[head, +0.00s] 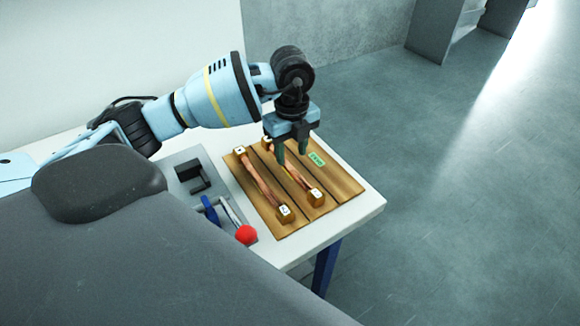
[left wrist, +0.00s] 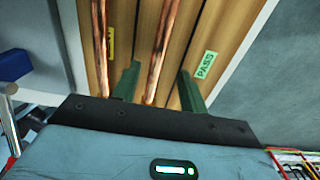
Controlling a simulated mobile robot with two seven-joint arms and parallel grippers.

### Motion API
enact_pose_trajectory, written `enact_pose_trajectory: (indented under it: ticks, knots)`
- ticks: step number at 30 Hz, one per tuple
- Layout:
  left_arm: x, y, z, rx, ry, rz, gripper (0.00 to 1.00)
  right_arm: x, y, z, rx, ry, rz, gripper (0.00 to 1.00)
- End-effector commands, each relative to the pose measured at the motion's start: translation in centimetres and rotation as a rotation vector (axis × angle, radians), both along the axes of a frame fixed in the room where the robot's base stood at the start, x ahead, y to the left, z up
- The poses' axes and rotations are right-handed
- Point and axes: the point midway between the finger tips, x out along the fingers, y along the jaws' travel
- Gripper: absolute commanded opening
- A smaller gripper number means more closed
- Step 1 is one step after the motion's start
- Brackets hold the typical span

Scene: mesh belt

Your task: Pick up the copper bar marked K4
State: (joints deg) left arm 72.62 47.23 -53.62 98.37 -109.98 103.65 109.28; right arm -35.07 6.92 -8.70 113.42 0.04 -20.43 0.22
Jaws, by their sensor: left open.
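Two copper bars with block ends lie side by side on a slatted wooden board (head: 345,184). The left bar (head: 258,178) and the right bar (head: 296,178) carry small white end labels, too small to read, so I cannot tell which is K4. My left gripper (head: 291,156) is open above the right bar and hides part of it. In the left wrist view, the right bar (left wrist: 165,45) runs between the open fingers (left wrist: 157,82), and the left bar (left wrist: 100,40) lies outside them. My right gripper is not in view.
A green PASS tag (head: 316,159) lies on the board right of the bars. A clamp-like fixture with a red knob (head: 246,235) and blue handle (head: 210,209) stands to the left. The white table (head: 368,204) ends just beyond the board; open floor lies to the right.

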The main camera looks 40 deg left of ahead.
Motion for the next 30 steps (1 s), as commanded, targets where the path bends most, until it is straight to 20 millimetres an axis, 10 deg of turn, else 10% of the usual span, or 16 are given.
enact_pose_trajectory:
  ticks: [17, 30]
  knots:
    - [-0.2, 0.2, -4.2, 0.0, 0.0, 0.0, 0.43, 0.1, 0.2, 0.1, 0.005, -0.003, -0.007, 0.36]
    - [-0.2, 0.2, -4.2, 0.0, 0.0, 0.0, 0.0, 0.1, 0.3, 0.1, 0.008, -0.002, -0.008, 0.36]
